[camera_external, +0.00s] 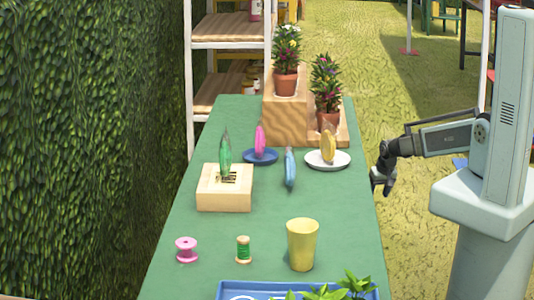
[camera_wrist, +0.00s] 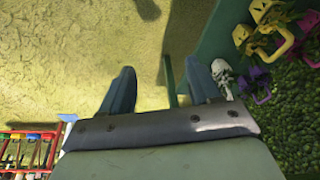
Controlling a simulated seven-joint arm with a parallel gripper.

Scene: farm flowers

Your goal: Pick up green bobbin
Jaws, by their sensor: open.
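The green bobbin (camera_external: 243,250) stands upright on the green table (camera_external: 210,225) near its front, between a pink bobbin (camera_external: 186,250) and a yellow cup (camera_external: 302,245). It has tan ends and green thread around its middle. My gripper (camera_external: 383,184) is at the right edge of the table, well to the right of the green bobbin and farther back. In the wrist view my gripper (camera_wrist: 161,82) has its two fingers spread with nothing between them, over yellowish ground. I do not make out the green bobbin in the wrist view.
A wooden block (camera_external: 211,200) holds a green feather-like piece. A blue plate (camera_external: 260,160), a white plate (camera_external: 340,163) and a blue upright object (camera_external: 290,170) are farther back. Potted flowers (camera_external: 285,70) stand behind. A blue tray (camera_external: 230,288) lies in front. Open table surrounds the bobbins.

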